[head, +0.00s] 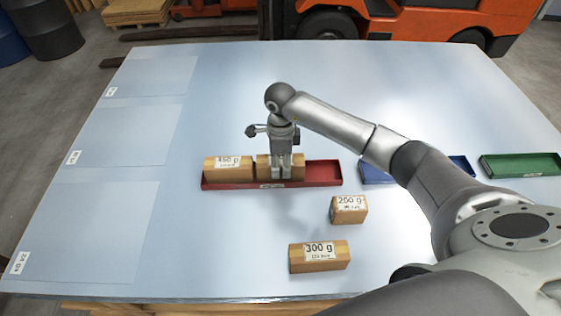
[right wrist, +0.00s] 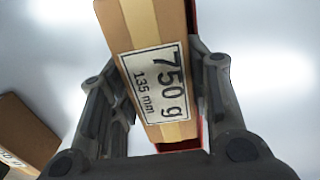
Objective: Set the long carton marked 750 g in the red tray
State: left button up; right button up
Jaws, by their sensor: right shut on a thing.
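The long carton marked 750 g (right wrist: 155,75) is brown with a tape strip and a white label. It fills the space between the fingers of my right gripper (right wrist: 160,110) in the right wrist view. In the head view my right gripper (head: 281,172) points down and is shut on this carton (head: 263,170), which is at the middle of the red tray (head: 325,176). Its underside is hidden by the tray's front wall, so I cannot tell whether it touches the floor. My left gripper is not in view.
Another carton (head: 228,170), its label hard to read, sits in the tray's left part. Cartons marked 200 g (head: 349,210) and 300 g (head: 320,257) lie on the table in front. A blue tray (head: 372,173) and a green tray (head: 520,165) are right. The tray's right end is empty.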

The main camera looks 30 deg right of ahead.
jog(key=shift+r, duration=0.1)
jog(key=o, duration=1.4)
